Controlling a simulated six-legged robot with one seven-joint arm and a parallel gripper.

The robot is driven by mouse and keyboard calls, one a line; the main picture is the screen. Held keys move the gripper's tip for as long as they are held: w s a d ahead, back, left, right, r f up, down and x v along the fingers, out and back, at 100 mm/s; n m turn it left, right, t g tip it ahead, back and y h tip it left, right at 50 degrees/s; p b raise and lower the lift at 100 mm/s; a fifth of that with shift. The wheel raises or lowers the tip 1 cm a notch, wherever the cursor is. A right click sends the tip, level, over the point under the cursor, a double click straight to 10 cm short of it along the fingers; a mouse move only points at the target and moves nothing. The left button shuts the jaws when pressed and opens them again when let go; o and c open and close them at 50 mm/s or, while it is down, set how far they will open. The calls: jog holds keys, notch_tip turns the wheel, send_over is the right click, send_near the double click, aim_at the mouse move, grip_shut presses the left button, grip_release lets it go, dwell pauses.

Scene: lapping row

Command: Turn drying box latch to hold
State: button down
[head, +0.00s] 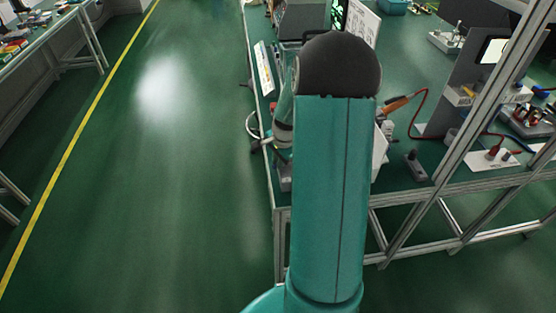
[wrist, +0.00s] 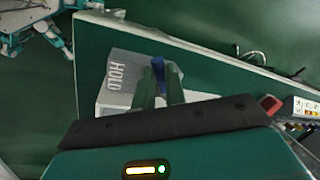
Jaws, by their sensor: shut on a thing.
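In the wrist view, a light grey box (wrist: 118,82), likely the drying box, sits on the green bench top with the word HOLD printed on its face. My gripper (wrist: 160,76) reaches over this box, its two fingers close together. They are shut on a small blue latch (wrist: 158,70), of which only a part shows between the fingers. The HOLD word lies just left of the fingers. The latch's exact angle is hard to tell. In the head view my arm hides my gripper and the latch.
In the wrist view a red piece (wrist: 270,104) lies to the right on the bench, whose pale edge (wrist: 190,45) runs behind the box. In the head view the bench (head: 440,60) carries several tools and stands. The floor at left (head: 165,200) is clear.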

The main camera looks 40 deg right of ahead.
jog(key=shift+s, duration=0.1)
jog(key=n, duration=0.2)
jog(key=s+n, duration=0.1)
jog(key=n, duration=0.1)
jog(key=n+y, duration=0.1)
jog(key=shift+s+d+n, duration=0.3)
jog(key=shift+d+n, duration=0.05)
jog(key=shift+n, duration=0.05)
jog(key=n, duration=0.2)
jog(key=s+d+n, duration=0.1)
jog(key=n, duration=0.1)
jog(key=n+g+y, duration=0.1)
jog(key=n, duration=0.1)
jog(key=shift+s+d, duration=0.2)
jog(key=shift+d, duration=0.05)
jog(key=c, duration=1.5)
grip_release()
jog(key=shift+o, duration=0.2)
jog(key=shift+s+d, duration=0.1)
jog(key=shift+d, duration=0.05)
